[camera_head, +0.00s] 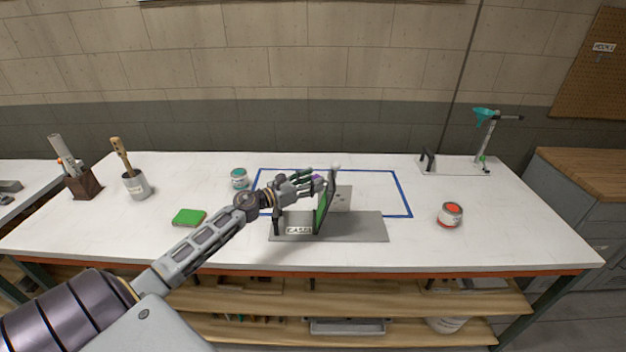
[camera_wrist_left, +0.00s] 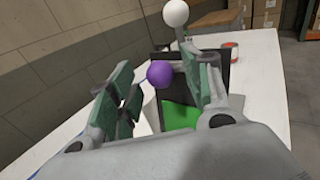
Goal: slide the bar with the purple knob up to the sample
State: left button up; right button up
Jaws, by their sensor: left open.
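The purple knob (camera_wrist_left: 160,74) shows between the two fingers of my left gripper (camera_wrist_left: 150,90) in the left wrist view. The fingers are open around it, with a gap on the left side. In the head view the knob (camera_head: 318,183) is at the fingertips of my left gripper (camera_head: 308,184). A dark upright panel with a green face (camera_head: 323,208) stands just past the fingers on a grey base plate (camera_head: 360,228). A white knob (camera_wrist_left: 176,12) tops a post beside it. The bar itself is mostly hidden. I cannot tell which part is the sample.
A blue outline (camera_head: 400,190) marks the table (camera_head: 500,230) behind the base plate. A stand (camera_head: 455,165) is at the back right.

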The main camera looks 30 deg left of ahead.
pick_arm(q)
jog(key=shift+w+d, duration=0.1)
jog(key=shift+w, duration=0.25)
jog(key=shift+c, duration=0.5)
grip_shut()
